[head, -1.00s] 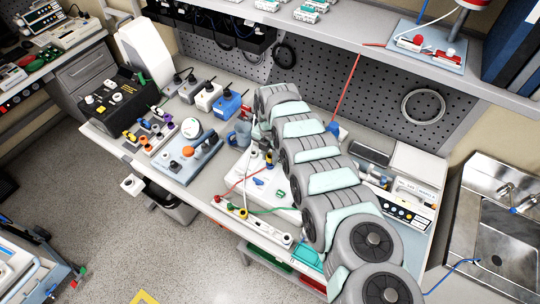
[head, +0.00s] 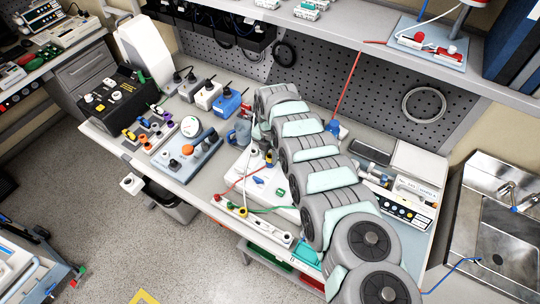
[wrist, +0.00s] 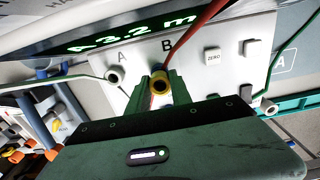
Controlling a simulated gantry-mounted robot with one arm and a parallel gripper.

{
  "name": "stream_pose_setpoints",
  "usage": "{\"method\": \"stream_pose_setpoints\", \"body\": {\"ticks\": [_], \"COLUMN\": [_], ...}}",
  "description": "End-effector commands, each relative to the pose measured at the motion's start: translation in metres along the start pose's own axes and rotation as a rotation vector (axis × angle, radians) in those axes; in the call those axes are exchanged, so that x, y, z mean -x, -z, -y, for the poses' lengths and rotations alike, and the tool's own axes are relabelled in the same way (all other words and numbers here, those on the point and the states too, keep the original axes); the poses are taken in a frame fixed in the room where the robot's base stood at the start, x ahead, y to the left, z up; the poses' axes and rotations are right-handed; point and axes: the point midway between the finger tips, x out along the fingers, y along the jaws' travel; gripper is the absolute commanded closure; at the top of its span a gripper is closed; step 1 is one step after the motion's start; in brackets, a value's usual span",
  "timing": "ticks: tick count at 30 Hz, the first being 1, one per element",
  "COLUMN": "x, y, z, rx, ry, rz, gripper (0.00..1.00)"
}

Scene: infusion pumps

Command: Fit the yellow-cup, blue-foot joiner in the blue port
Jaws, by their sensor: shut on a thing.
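In the wrist view the green fingers of my gripper (wrist: 162,100) are closed around the joiner (wrist: 161,86), whose yellow cup faces the camera. A little blue shows just behind the cup; the rest of its foot is hidden by the cup and fingers. The joiner is in front of a white panel (wrist: 190,58), below the letter B. I cannot tell whether it touches the panel. No blue port can be made out clearly behind it. In the head view my arm covers much of the bench, and the fingertips cannot be made out.
A red line (wrist: 205,22) runs down close behind the joiner. A ZERO button (wrist: 213,56) is to the right. Blue tubes with orange ends (wrist: 15,156) crowd the left.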

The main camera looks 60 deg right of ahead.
Motion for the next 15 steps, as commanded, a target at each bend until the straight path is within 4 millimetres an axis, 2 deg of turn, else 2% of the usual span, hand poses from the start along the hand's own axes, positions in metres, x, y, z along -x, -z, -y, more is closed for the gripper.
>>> {"method": "stream_pose_setpoints", "body": {"ticks": [8,9,15], "x": [-0.0002,-0.0002,-0.0002], "y": [-0.0001,-0.0001,-0.0002], "z": [-0.0001,-0.0001,0.0], "rx": [0.0,0.0,0.0], "ry": [0.0,0.0,0.0], "rz": [0.0,0.0,0.0], "gripper": [1.0,0.73,0.56]}}
